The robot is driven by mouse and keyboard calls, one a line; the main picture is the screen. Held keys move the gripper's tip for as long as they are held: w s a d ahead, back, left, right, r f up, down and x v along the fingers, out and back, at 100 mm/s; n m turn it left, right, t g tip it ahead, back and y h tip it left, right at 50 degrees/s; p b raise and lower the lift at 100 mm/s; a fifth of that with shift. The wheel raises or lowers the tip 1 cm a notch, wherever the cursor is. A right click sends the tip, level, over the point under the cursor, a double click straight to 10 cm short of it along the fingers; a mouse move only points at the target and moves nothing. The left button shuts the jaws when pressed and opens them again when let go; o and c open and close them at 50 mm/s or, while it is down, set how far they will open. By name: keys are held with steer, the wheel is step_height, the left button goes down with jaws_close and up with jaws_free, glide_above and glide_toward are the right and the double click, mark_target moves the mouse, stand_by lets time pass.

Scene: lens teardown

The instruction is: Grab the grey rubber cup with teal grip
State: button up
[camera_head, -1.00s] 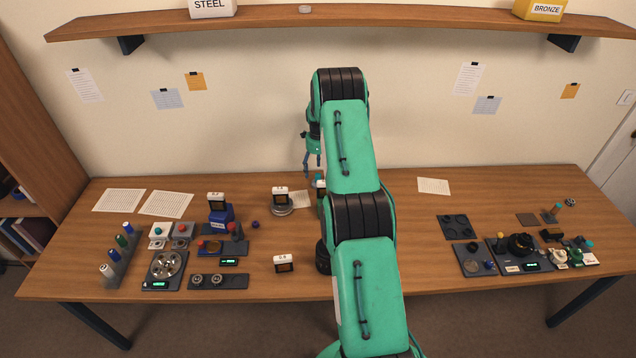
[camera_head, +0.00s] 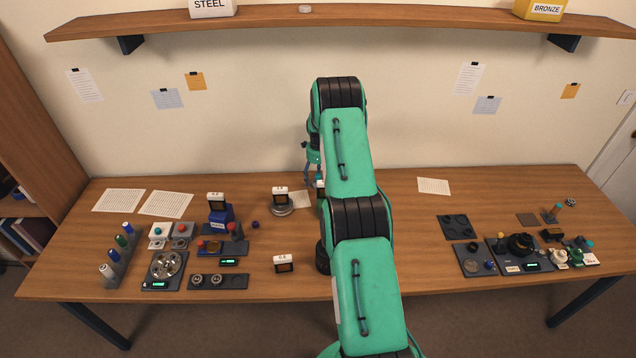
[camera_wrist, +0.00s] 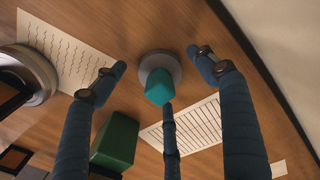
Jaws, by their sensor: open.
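The grey rubber cup (camera_wrist: 158,61) with its teal grip (camera_wrist: 158,88) stands on the table in the wrist view, grip toward the camera. My gripper (camera_wrist: 160,64) is open and empty. Its left and right fingers spread on either side of the cup, with gaps at both sides. A third finger reaches up from below, its tip close to the teal grip; I cannot tell whether it touches. In the head view my gripper (camera_head: 312,174) hangs low over the back of the table, left of my arm. The cup is not clearly visible there.
In the wrist view, a green block (camera_wrist: 116,143) stands at lower left and a round metal piece (camera_wrist: 42,72) at left. Paper sheets (camera_wrist: 190,126) lie around the cup. In the head view, a small display unit on a round base (camera_head: 281,203) stands left of the gripper.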

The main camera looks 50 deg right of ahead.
mark_target(318, 174)
steer(key=shift+f, duration=0.45)
steer(key=c, duration=1.5)
steer(key=shift+r, duration=0.15)
steer(key=shift+r, duration=4.9)
